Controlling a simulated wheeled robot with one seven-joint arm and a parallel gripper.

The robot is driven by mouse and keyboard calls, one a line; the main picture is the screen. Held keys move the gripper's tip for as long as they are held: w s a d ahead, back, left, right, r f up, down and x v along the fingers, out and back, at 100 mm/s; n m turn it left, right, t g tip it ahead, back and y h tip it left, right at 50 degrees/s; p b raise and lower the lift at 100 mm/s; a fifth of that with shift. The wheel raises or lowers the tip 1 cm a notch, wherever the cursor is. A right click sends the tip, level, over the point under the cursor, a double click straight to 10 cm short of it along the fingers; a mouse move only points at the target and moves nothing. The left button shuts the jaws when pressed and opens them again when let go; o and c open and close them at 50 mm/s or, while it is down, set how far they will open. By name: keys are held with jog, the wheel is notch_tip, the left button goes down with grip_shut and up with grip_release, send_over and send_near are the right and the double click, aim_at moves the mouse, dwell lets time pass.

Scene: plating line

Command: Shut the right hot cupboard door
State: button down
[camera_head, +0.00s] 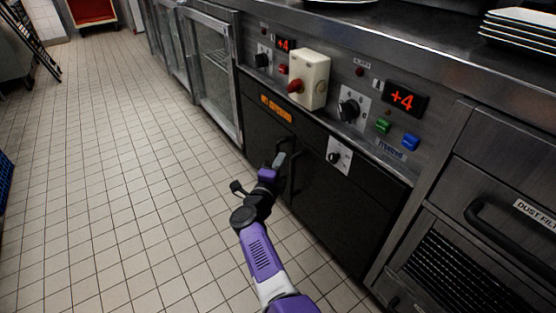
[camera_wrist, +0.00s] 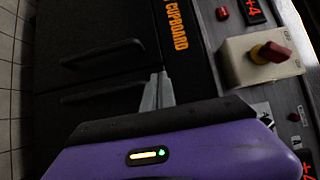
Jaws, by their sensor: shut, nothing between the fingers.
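The hot cupboard is a dark two-door unit under the control panel. Its right door (camera_head: 345,208) looks about flush with the front in the head view; I see no clear gap, but a small one cannot be ruled out. Its left door (camera_head: 262,128) looks shut. The two bar handles stand side by side near the middle; the wrist view shows the left handle (camera_wrist: 103,52) and the right handle (camera_wrist: 103,88). My gripper (camera_head: 280,158) is shut and empty, in front of the doors near the handles. Its fingertips (camera_wrist: 158,77) point at the door tops; contact cannot be told.
The control panel above carries a beige switch box (camera_head: 309,78) with a red knob, dials and a red display (camera_head: 403,100). Glass-doored units (camera_head: 212,70) stand to the left, a dust filter unit (camera_head: 500,205) to the right. The tiled floor (camera_head: 120,170) at left is clear.

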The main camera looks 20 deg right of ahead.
jog(key=s+a+p, duration=0.1)
jog(key=s+a, duration=0.2)
jog(key=a, duration=0.6)
notch_tip(320, 180, up, 9)
jog(key=d+n+t+y, duration=0.2)
jog(key=n+t+y, duration=0.1)
jog(key=n+t, duration=0.3)
jog(key=s+d+f+n+y, duration=0.25)
jog(key=s+n, duration=0.35)
jog(key=s, duration=0.4)
jog(key=s+d+f+n+y, duration=0.1)
jog(key=s+d+n+y, duration=0.25)
jog(key=s+n, duration=0.45)
jog(key=s+d+f+n+y, duration=0.1)
jog(key=s+d+n+y, duration=0.2)
jog(key=s, duration=0.9)
jog(key=s+r+n+g+h, duration=0.2)
jog(key=s+g, duration=0.4)
jog(key=s, duration=2.1)
notch_tip(320, 180, up, 32)
jog(key=p, duration=3.2)
jog(key=shift+r, duration=0.15)
